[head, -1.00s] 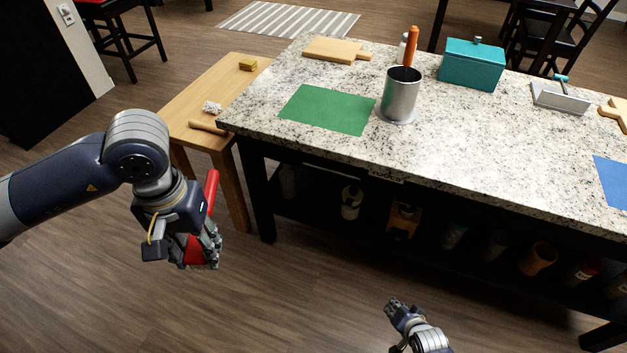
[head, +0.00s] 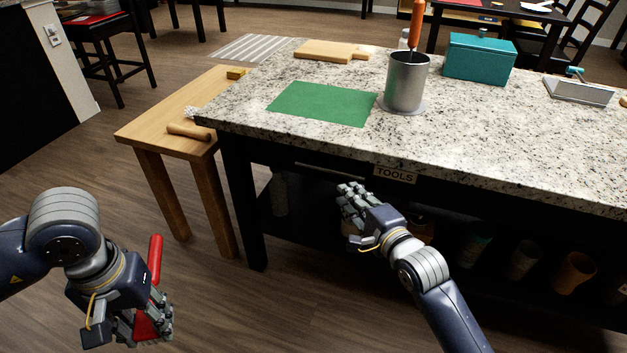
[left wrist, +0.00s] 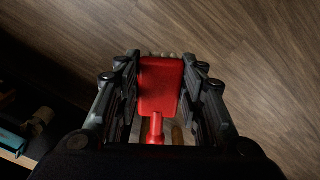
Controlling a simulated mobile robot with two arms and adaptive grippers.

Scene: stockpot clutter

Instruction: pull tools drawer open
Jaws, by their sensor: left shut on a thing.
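The tools drawer is under the granite counter, marked by a "TOOLS" label (head: 395,174) on the dark front. It looks closed; its edges are hard to make out in the shade. My right gripper (head: 350,196) is just in front of and below the drawer front, left of the label. Its fingers look empty, but their opening and any contact are unclear. My left gripper (head: 150,334) is low at the left, away from the counter, shut on a red tool (head: 155,258) with a handle. The tool's flat red head (left wrist: 159,85) sits between the fingers in the left wrist view.
A wooden bench (head: 160,110) stands left of the counter. On the counter (head: 300,140) are a green mat (head: 322,103), a metal canister (head: 406,85) and a teal box (head: 480,58). Several containers stand on the dark shelf below. Floor in front is free.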

